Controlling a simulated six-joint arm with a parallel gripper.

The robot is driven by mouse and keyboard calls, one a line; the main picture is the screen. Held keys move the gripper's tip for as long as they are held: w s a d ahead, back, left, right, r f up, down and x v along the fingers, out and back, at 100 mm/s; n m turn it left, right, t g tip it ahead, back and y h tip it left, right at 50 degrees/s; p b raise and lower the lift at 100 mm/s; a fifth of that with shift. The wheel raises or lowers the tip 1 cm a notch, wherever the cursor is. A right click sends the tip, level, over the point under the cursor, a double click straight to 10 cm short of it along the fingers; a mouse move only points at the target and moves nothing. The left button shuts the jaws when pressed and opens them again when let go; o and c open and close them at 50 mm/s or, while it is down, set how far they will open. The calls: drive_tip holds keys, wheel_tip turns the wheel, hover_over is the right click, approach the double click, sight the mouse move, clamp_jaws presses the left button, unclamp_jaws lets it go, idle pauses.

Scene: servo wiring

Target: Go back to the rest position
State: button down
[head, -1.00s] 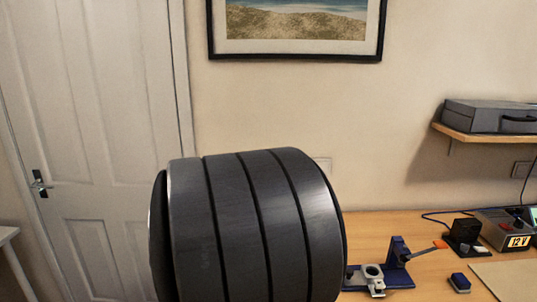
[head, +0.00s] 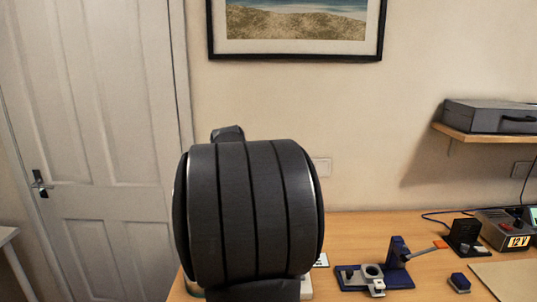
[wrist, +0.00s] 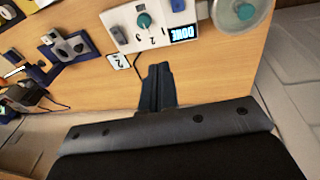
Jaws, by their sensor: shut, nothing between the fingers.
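My gripper (wrist: 160,72) shows in the wrist view with its two dark fingers together and nothing between them. It appears above the wooden table, with its tips pointing toward the white panel. In the head view my own dark arm link fills the middle and hides the gripper. The white panel (wrist: 128,36) carries a green knob, the numbers 1, 2 and 3, and a small screen reading DONE.
A blue fixture (head: 375,278) with a grey round part and an orange-tipped lever stands on the table (head: 350,237). A clear round dish (wrist: 236,14) is beside the panel.

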wheel_tip(320, 180, down, 6)
drive_tip(key=a+g+y, duration=0.1)
drive_tip(key=a+y, duration=0.1)
wheel_tip(320, 180, up, 8)
drive_tip(key=shift+s+d, duration=0.15)
drive_tip(key=shift+s, duration=0.1)
idle(0.4)
wheel_tip(320, 180, down, 8)
wheel_tip(320, 180, up, 7)
drive_tip(key=d+h, duration=0.1)
drive_tip(key=shift+w+t+h, duration=0.15)
drive_tip(key=shift+t+h, duration=0.15)
idle(0.6)
drive_tip(key=shift+r, duration=0.15)
